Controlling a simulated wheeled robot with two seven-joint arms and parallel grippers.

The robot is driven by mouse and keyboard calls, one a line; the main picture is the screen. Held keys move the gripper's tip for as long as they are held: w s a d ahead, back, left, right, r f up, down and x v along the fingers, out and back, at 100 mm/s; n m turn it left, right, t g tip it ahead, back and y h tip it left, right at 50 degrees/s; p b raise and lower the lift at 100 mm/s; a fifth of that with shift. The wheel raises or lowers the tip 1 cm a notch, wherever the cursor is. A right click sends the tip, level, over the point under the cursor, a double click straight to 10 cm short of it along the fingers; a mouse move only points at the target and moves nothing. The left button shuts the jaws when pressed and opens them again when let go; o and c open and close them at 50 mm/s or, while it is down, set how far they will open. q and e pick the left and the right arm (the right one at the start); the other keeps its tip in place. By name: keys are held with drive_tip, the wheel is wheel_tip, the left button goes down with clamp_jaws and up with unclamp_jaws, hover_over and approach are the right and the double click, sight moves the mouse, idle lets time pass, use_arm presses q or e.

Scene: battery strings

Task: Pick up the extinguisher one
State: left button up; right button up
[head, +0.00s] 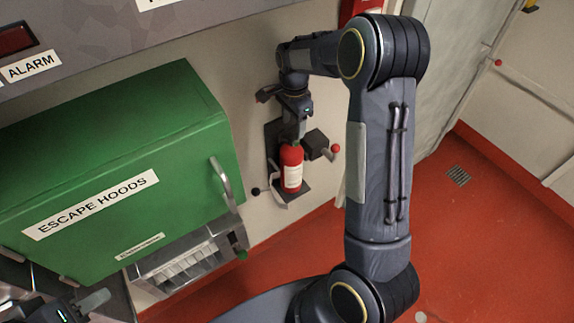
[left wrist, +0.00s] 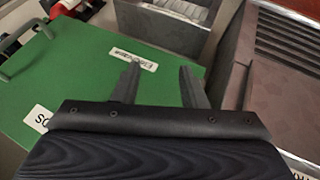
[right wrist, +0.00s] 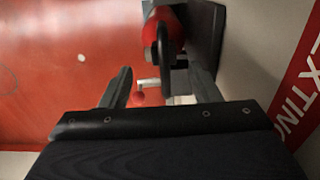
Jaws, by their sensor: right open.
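The red extinguisher (head: 291,172) with a white label stands upright against a dark backing plate (head: 272,136) on the wall. In the right wrist view the red body of the extinguisher (right wrist: 164,24) shows at the top, with dark parts in front of it. My right gripper (head: 292,132) is just above the extinguisher, at its top. Its fingers (right wrist: 162,76) are apart, with no grip on the extinguisher visible. My left gripper (head: 97,301) is at the lower left of the head view, far from the extinguisher. Its fingers (left wrist: 158,72) are apart and empty above the green box.
A green escape hoods box (head: 110,160) with a handle (head: 222,184) is left of the extinguisher. A grey unit (head: 186,262) is below the green box. The red floor (head: 470,220) is open at right.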

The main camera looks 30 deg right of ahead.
sight(292, 135)
drive_tip(key=f, duration=0.3)
drive_tip(key=f+p, duration=0.1)
drive_tip(key=shift+w+f, duration=0.25)
drive_tip(key=shift+w, duration=0.05)
clamp_jaws()
idle(1.1)
drive_tip(key=shift+w+r, duration=0.15)
